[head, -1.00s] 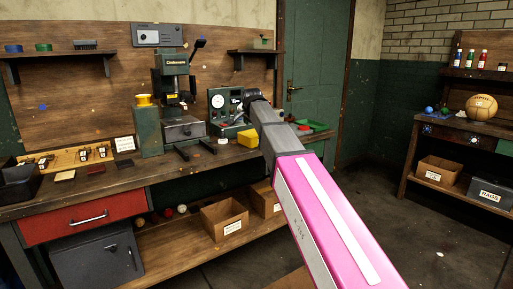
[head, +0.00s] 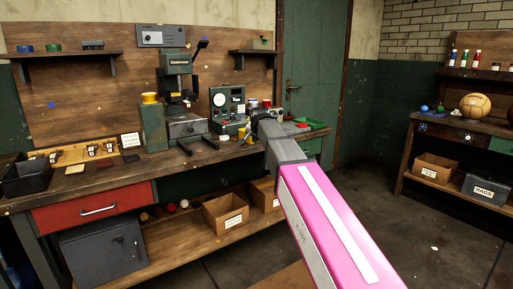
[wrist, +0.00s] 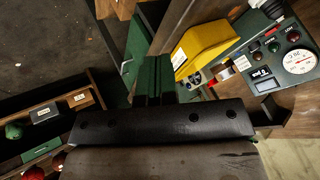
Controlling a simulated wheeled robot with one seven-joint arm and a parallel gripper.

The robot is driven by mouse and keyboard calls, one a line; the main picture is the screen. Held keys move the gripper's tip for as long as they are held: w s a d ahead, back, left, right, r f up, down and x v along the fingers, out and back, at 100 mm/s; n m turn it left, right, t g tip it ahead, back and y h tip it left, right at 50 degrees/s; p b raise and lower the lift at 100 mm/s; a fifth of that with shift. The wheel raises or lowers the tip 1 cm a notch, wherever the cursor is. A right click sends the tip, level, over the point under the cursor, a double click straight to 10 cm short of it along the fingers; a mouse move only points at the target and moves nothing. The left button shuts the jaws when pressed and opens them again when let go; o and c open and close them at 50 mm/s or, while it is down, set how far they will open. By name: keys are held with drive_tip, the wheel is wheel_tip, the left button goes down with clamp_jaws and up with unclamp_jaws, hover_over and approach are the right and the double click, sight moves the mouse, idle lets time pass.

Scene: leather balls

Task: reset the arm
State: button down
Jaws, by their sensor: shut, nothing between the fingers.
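My arm, pink with a grey joint, reaches from the lower right of the head view over the workbench (head: 75,185). Its dark end stands in front of the bench's right part, and my gripper's fingers are hidden there. In the wrist view my gripper (wrist: 154,82) shows as green fingers close together beyond a dark bolted bar. Nothing is held. A yellow box (wrist: 203,45) lies beyond and to the right of the fingers in this view. The gauge panel (wrist: 285,55) is farther right. I cannot tell how near they are to the fingers.
A green press (head: 180,90) and a gauge unit (head: 228,105) stand on the bench. Cardboard boxes (head: 226,214) sit on the lower shelf. A second bench with a ball (head: 476,105) is at right. The floor between is open.

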drive_tip(key=s+d+f+n+g, duration=0.2)
drive_tip(key=s+d+f, duration=0.4)
drive_tip(key=s+f, duration=0.4)
drive_tip(key=s+d+f+n+g, duration=0.2)
drive_tip(key=s+d+f, duration=0.4)
drive_tip(key=s+f, duration=0.5)
drive_tip(key=s+d+f+n+g+h, duration=0.1)
drive_tip(key=s+d+f+g, duration=0.3)
drive_tip(key=f, duration=1.2)
drive_tip(key=s+d+n, duration=0.1)
drive_tip(key=s+d, duration=0.2)
drive_tip(key=s, duration=0.3)
drive_tip(key=shift+s+f, duration=0.15)
drive_tip(key=shift+s, duration=0.15)
drive_tip(key=shift+d, duration=0.1)
